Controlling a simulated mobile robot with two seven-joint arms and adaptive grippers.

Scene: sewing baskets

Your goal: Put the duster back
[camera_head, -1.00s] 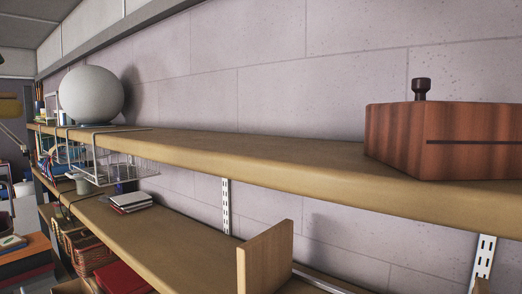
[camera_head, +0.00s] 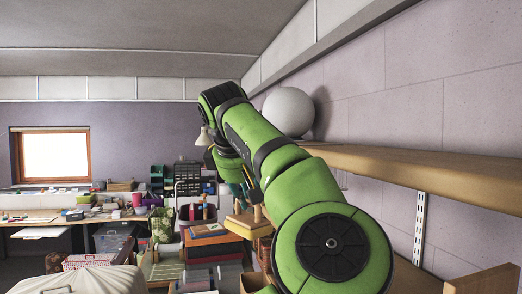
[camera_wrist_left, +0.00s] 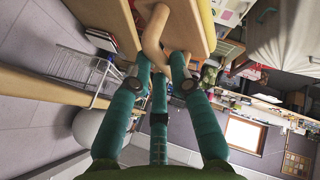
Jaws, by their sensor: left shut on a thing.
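My left gripper (camera_wrist_left: 161,62), with teal fingers, is shut on the curved tan handle (camera_wrist_left: 153,36) of what looks like the duster. In the left wrist view its tan wooden body (camera_wrist_left: 186,22) with a yellow edge (camera_wrist_left: 207,24) shows beyond the fingers. In the head view my green left arm reaches forward along the shelf, and the duster (camera_head: 250,222) shows in part below the gripper, held in the air beside the shelves. The arm hides much of the gripper. My right gripper is not in view.
A long wooden shelf (camera_head: 420,171) runs along the right wall, with a white globe (camera_head: 289,110) on it. A wire basket (camera_wrist_left: 84,70) hangs at the shelf in the left wrist view. A cluttered desk (camera_head: 62,222) stands under the window. A cloth-covered thing (camera_head: 85,280) is at front left.

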